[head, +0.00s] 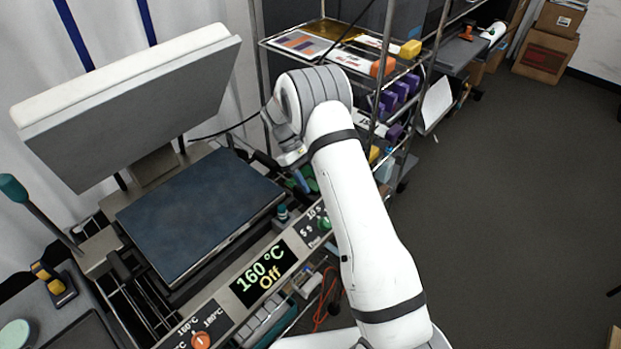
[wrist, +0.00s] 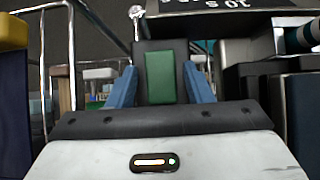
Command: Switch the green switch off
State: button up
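The green switch (wrist: 160,78) shows in the wrist view as an upright green rectangle on a dark housing. My gripper (wrist: 160,85) is open, with one blue finger on each side of that housing; I cannot tell whether they touch it. In the head view my gripper (head: 300,182) points down beside the right end of the heat press, mostly hidden behind my arm. Green parts (head: 310,184) show just beside it there. The press display (head: 264,273) reads 160 °C and Off.
The heat press has a raised upper plate (head: 130,105) and a dark blue lower plate (head: 200,212). A green knob (head: 325,222) and an orange knob (head: 200,340) are on its front panel. A wire shelf (head: 345,58) with colored rolls stands behind my arm. Open floor (head: 500,200) lies right.

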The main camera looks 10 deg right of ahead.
jog(key=shift+o, duration=0.5)
jog(key=shift+w+a+r, duration=0.2)
jog(key=shift+w+r, duration=0.05)
jog(key=shift+r, duration=0.05)
jog(key=b+v, duration=0.2)
jog(key=v, duration=0.5)
